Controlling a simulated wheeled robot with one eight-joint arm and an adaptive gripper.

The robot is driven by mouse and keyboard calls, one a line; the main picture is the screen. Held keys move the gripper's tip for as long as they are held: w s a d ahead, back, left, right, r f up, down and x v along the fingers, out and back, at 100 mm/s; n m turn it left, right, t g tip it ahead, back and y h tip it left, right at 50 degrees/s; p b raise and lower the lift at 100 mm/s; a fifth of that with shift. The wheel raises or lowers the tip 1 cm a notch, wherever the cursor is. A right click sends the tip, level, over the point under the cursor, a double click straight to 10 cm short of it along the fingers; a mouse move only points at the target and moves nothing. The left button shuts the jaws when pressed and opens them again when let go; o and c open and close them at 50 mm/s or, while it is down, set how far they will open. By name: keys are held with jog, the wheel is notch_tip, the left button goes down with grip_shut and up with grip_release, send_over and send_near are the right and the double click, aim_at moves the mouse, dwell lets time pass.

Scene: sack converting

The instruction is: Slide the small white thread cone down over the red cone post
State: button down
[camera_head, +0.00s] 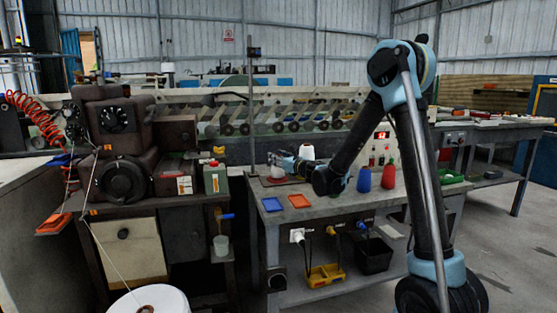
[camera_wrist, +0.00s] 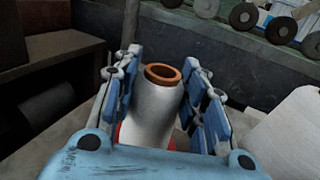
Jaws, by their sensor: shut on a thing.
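The small white thread cone (camera_wrist: 152,112) stands between the two blue finger pads of my gripper (camera_wrist: 165,92) in the wrist view. It leans slightly, and its open brown top rim faces up. My gripper is shut on it. Red of what looks like the red cone post (camera_wrist: 172,144) shows low beside the cone on both sides; the post's upper part is hidden. How far the cone is over the post cannot be told. In the head view my gripper (camera_head: 276,166) is small at the bench's back left, with the white cone (camera_head: 277,171) at its fingers.
A larger white cone (camera_head: 307,152) stands close by, at the right in the wrist view (camera_wrist: 292,132).

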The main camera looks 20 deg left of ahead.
dwell(0.3)
jog(key=c, duration=0.9)
grip_release()
jog(key=v, duration=1.2)
jog(key=shift+f, duration=0.15)
